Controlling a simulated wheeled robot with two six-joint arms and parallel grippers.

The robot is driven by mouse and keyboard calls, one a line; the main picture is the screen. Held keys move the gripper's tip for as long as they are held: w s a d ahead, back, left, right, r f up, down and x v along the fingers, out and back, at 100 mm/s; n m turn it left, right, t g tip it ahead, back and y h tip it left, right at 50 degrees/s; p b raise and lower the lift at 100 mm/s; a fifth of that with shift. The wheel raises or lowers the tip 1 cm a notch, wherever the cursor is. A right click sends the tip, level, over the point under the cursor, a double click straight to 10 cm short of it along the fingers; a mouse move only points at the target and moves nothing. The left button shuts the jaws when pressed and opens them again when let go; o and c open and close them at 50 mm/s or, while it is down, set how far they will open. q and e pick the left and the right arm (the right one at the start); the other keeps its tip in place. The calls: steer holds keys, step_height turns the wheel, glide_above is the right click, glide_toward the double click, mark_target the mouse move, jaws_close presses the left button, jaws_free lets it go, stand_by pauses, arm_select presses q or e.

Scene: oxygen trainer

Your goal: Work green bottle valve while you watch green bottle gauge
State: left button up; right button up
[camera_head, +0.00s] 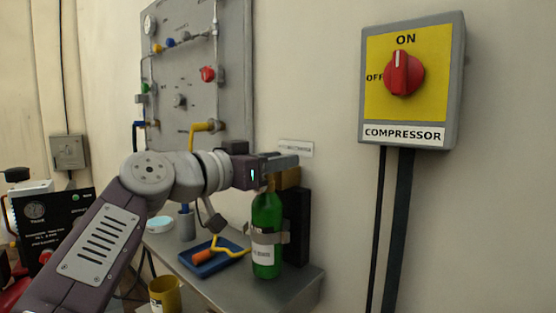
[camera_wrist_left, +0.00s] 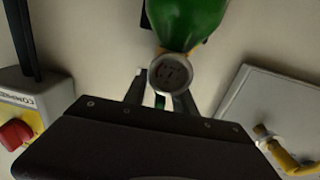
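The green bottle (camera_head: 267,238) stands upright at the right end of a grey shelf, held by a metal band. My left gripper (camera_head: 284,161) is at the bottle's top, its fingers reaching over the valve area, which is mostly hidden in the head view. In the left wrist view the bottle (camera_wrist_left: 185,18) appears at the top, with the round gauge (camera_wrist_left: 171,73) just beyond the fingers. The gauge reading is too small to tell. The left gripper (camera_wrist_left: 160,92) has its fingers apart, with a small greenish part showing between them. My right gripper is not in view.
The compressor switch box (camera_head: 452,100) is on the wall at right, its red knob (camera_head: 404,73) near ON. A grey valve panel (camera_head: 237,60) is behind my arm. A blue tray (camera_head: 203,270) and a yellow cup (camera_head: 165,295) are left of the bottle.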

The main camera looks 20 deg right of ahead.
arm_select(q)
steer(key=shift+s+a, duration=0.15)
steer(key=shift+a, duration=0.25)
steer(key=b+v, duration=0.2)
steer(key=v, duration=0.6)
steer(key=shift+b, duration=0.3)
steer(key=shift+s+a, duration=0.1)
